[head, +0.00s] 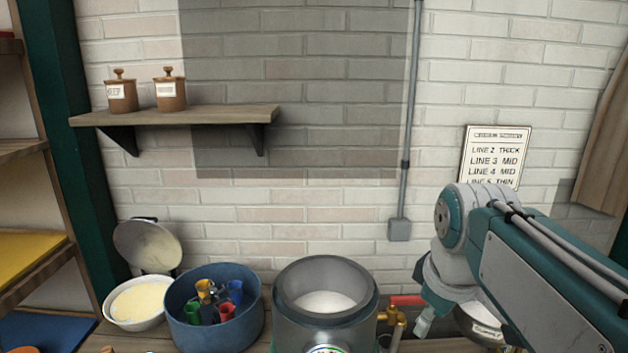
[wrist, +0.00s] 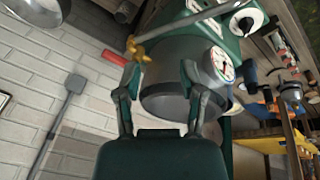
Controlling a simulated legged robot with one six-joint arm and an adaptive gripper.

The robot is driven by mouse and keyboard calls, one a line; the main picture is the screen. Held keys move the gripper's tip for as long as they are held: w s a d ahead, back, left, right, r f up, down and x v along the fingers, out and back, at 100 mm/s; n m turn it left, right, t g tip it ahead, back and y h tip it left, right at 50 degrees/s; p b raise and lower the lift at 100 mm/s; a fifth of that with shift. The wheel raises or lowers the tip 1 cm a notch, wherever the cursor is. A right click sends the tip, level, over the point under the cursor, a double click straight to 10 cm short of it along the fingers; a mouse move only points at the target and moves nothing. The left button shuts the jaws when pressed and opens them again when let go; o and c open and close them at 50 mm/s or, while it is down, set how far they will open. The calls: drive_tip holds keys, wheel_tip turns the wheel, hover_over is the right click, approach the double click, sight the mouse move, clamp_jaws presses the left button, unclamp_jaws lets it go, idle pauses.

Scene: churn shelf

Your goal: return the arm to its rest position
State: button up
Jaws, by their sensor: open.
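My arm reaches in from the right of the head view and bends down at its wrist. My gripper (head: 424,322) shows there only in part, low and to the right of the grey metal churn (head: 326,322). In the wrist view the two fingers of my gripper (wrist: 160,78) stand apart with nothing held between them. The churn (wrist: 165,104) shows beyond the fingers, with a round dial and a brass tap (wrist: 137,50). I cannot tell how far the fingertips are from it.
A blue tub (head: 183,325) of coloured items and a white bowl (head: 140,303) stand left of the churn. A wall shelf (head: 180,117) holds two brown jars. A sign (head: 495,155) hangs behind my arm. Open air lies above the churn.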

drive_tip(key=s+a+f+m+t, duration=0.1)
drive_tip(key=s+f+m+t, duration=0.1)
drive_tip(key=s+f+m, duration=0.5)
drive_tip(key=s+f, duration=0.2)
drive_tip(key=s, duration=0.1)
drive_tip(key=shift+s+a+f+m, duration=0.15)
drive_tip(key=shift+s+m, duration=0.15)
drive_tip(key=shift+m, duration=0.1)
idle(6.6)
